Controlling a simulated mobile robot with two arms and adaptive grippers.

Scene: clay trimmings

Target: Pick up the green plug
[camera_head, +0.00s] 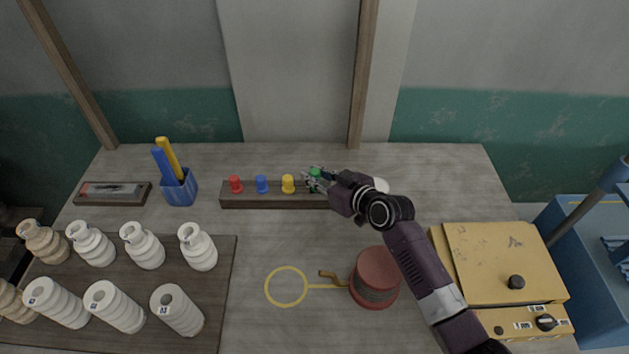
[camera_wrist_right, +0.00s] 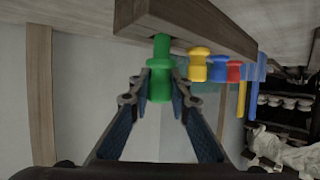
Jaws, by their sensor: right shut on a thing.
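The green plug (camera_head: 315,172) shows at the right part of a dark wooden rack (camera_head: 250,201) in the head view, partly hidden by my right gripper (camera_head: 318,181). In the right wrist view the green plug (camera_wrist_right: 160,80) is between the two fingertips of my right gripper (camera_wrist_right: 160,84), which is shut on it. Its thin stem meets or nearly meets the rack (camera_wrist_right: 200,18); I cannot tell whether it is still seated. My left gripper is not in view.
Red (camera_head: 236,184), blue (camera_head: 262,184) and yellow (camera_head: 288,183) plugs stand in the rack left of the green one. A blue holder (camera_head: 179,190) stands farther left. White bottles (camera_head: 198,247) fill the lower left. A red round pot (camera_head: 376,275) and a yellow box (camera_head: 495,262) lie right.

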